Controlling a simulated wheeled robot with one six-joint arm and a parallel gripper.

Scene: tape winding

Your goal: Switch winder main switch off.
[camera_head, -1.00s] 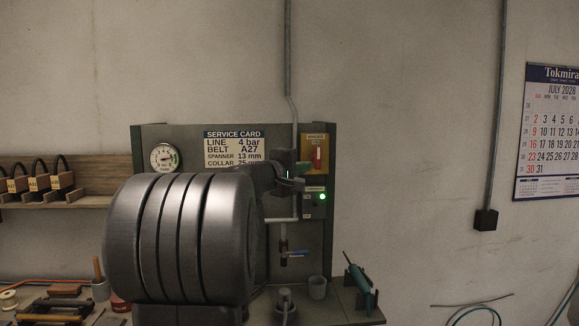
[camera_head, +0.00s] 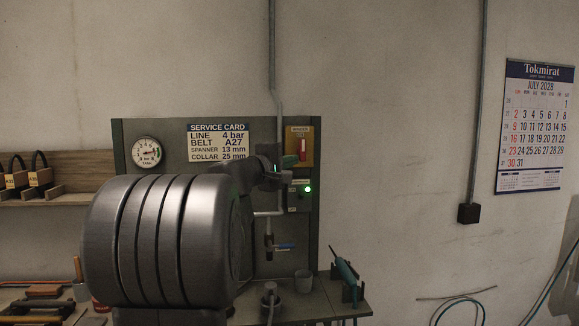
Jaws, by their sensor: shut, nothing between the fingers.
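The winder main switch (camera_head: 303,150) is a red and white piece on a yellow plate, high on the right side of a dark green panel. A green lamp (camera_head: 308,189) below it is lit. My gripper (camera_head: 289,162) is shut and empty, just below and left of the switch in the picture, overlapping the plate's lower left corner. I cannot tell whether it touches the plate. The wrist hides part of the panel. The switch's lettering is too small to read.
The panel (camera_head: 320,240) also bears a pressure gauge (camera_head: 146,152), a service card (camera_head: 218,142) and a blue-handled valve (camera_head: 284,247). A calendar (camera_head: 535,128) hangs at the right.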

